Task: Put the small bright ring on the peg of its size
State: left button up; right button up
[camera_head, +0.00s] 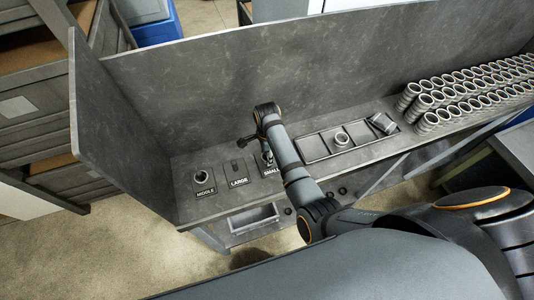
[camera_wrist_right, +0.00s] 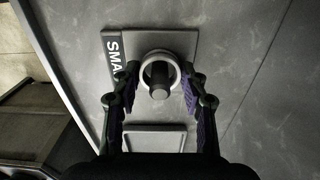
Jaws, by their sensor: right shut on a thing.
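My right gripper (camera_wrist_right: 159,78) is shut on a small bright ring (camera_wrist_right: 146,71) above the plate marked SMALL (camera_wrist_right: 186,42). In the right wrist view the dark peg (camera_wrist_right: 159,92) shows inside the ring's opening. I cannot tell how far down the peg the ring sits. In the head view my right arm largely hides the SMALL plate (camera_head: 270,171), and the ring and fingertips are hard to make out. My left gripper is not in view.
The LARGE peg (camera_head: 234,167) is bare. Tall panels enclose the back and left.

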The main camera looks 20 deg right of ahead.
jog(key=shift+f, duration=0.2)
jog(key=o, duration=0.9)
jog(key=shift+r, duration=1.5)
jog(key=shift+a+r, duration=0.15)
jog(key=shift+r, duration=3.95)
